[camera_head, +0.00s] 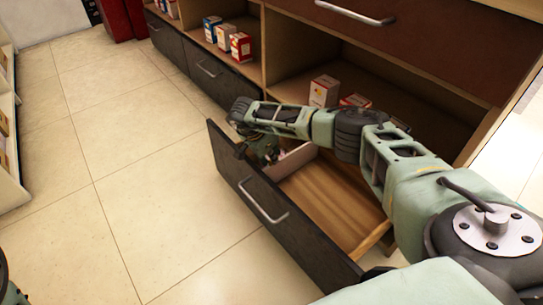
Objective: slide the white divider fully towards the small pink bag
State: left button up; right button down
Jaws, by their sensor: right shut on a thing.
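The white divider (293,160) stands across the open drawer, toward its left end, partly covered by my right arm. My right gripper (266,152) reaches down into the left end of the drawer, beside the divider. It is shut on the divider, though its fingertips are small and partly hidden. I cannot make out the small pink bag; my gripper and arm cover much of the drawer's left compartment. My left gripper is out of view.
The drawer (268,204) is pulled out, with a dark front and a bare wooden floor right of the divider. Boxes stand on the shelf above, including a white and red box (323,91) and another red box (355,101). The tiled floor at left is clear.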

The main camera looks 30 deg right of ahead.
jog(key=c, duration=1.8)
grip_release()
jog(key=shift+w+a, duration=0.2)
jog(key=shift+w, duration=0.15)
jog(key=shift+c, duration=0.2)
jog(key=v, duration=1.2)
jog(key=shift+d, duration=0.1)
